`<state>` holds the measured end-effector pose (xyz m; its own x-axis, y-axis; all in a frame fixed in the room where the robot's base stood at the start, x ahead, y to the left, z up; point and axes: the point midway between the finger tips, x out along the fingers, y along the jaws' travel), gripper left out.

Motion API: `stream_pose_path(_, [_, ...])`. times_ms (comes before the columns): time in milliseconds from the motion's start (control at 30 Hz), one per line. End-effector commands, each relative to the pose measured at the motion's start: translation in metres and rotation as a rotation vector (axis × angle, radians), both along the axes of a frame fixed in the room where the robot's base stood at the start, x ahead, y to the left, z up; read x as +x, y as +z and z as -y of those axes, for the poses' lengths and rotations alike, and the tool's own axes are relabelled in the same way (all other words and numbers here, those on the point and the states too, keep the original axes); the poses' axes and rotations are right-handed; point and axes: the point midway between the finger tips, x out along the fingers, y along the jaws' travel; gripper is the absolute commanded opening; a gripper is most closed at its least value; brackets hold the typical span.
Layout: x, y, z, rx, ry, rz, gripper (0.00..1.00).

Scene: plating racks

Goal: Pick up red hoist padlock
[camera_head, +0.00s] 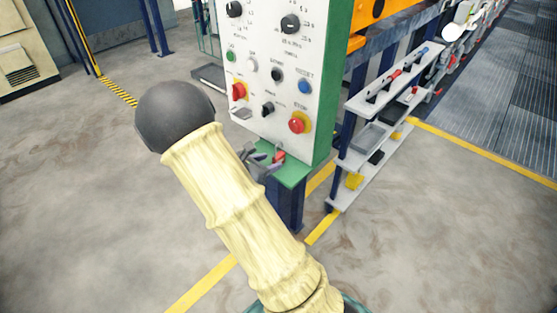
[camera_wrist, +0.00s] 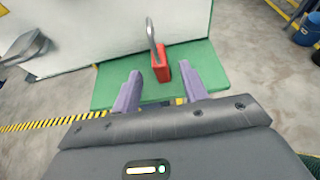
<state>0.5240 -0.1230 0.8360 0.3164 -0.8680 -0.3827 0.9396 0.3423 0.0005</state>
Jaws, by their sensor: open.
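The red padlock (camera_wrist: 161,69) with a grey metal shackle stands on the green ledge (camera_wrist: 218,60) below the white control panel (camera_wrist: 95,30) in the wrist view. My gripper (camera_wrist: 166,78) is open, with its two purple-grey fingers pointing toward the padlock. The padlock shows beyond and between the fingertips, nearer the right one. I cannot tell whether the fingers reach around it. In the head view the padlock (camera_head: 279,156) shows as a small red patch beside my gripper (camera_head: 262,170). My arm hides part of the ledge (camera_head: 294,174) there.
The panel (camera_head: 285,80) rises just behind the ledge, with knobs and red buttons. A grey handle-like part (camera_wrist: 28,46) sticks out at the panel's left. A shelf rack (camera_head: 370,140) with tools stands to the right. The floor (camera_head: 440,230) at right is open.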

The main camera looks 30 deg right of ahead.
Motion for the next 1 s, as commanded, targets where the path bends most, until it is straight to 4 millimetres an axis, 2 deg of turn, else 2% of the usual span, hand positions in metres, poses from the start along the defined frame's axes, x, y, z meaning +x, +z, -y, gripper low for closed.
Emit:
stream_pose_path(333, [0.014,-0.02,0.04,-0.001,-0.003,0.0,0.44])
stream_pose_path(900, [0.015,-0.02,0.042,0.0,-0.001,0.0,0.44])
stream_pose_path(1000, [0.015,-0.02,0.042,0.0,-0.001,0.0,0.26])
